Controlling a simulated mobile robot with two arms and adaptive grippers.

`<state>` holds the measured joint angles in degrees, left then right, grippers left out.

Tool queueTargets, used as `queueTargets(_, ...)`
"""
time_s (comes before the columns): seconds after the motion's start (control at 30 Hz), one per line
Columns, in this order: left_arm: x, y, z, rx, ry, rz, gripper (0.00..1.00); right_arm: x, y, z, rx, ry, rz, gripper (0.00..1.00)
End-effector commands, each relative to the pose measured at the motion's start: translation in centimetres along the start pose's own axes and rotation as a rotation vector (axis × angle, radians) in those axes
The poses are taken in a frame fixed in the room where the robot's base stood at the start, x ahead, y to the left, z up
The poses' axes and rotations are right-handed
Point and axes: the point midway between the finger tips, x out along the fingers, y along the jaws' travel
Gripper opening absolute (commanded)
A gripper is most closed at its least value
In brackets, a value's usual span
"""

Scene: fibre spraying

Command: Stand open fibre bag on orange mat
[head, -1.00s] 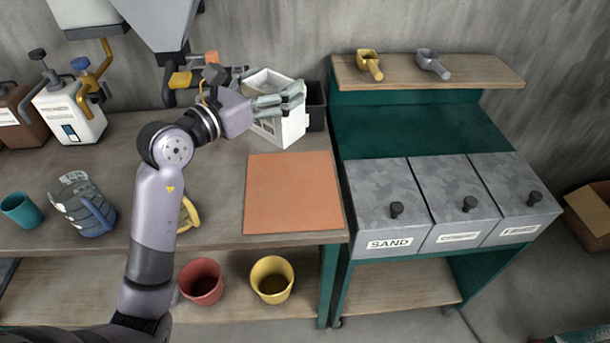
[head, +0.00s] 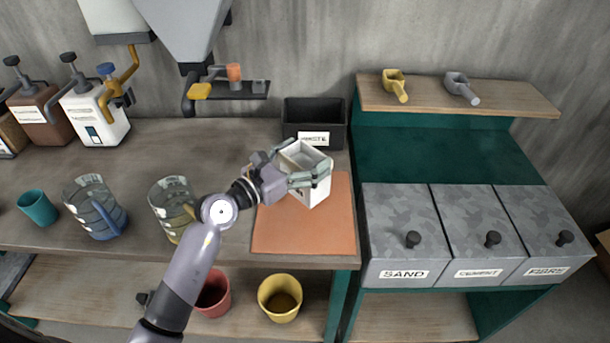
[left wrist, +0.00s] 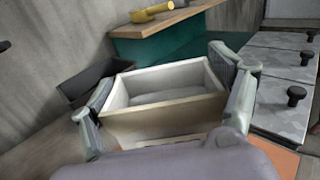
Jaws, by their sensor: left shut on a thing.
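The open fibre bag (head: 308,176) is a white, box-like bag with an open top. My left gripper (head: 305,178) is shut on it, with a finger on each side. The bag is upright over the back part of the orange mat (head: 300,233); I cannot tell whether its base touches the mat. In the left wrist view the bag (left wrist: 165,122) shows its open top and pale inside between the two fingers. A corner of the mat shows at the lower right there. My right gripper is not in view.
A black bin (head: 318,113) with a label stands just behind the mat. A clear jug (head: 172,203) stands left of it, near my arm. Bins labelled sand and cement (head: 470,238) stand right of the table. Red and yellow buckets (head: 280,297) sit on the lower shelf.

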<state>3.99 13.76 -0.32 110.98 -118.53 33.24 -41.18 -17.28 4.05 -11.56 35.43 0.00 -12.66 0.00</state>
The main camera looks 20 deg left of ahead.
Motion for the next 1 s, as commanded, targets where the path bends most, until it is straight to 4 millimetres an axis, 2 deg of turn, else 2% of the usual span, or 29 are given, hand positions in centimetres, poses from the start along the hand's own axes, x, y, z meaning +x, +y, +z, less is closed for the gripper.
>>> queueTargets(0.17,0.0,0.0,-1.5,0.001,-0.001,0.000,0.29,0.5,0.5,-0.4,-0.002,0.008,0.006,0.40)
queueTargets(0.3,0.0,0.0,-3.9,-0.001,0.000,0.000,0.29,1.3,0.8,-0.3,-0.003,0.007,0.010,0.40)
queueTargets(0.4,0.0,0.0,-4.9,0.000,-0.001,0.000,0.29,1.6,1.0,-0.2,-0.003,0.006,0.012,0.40)
queueTargets(0.8,0.0,0.0,-5.3,0.001,-0.003,0.000,0.29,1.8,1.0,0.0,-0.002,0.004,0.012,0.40)
queueTargets(0.83,0.0,0.0,-5.4,0.001,-0.001,0.000,0.83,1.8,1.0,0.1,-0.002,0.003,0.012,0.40)
queueTargets(1.0,0.0,0.0,-5.3,0.001,-0.001,0.000,0.95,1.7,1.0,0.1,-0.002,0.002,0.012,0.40)
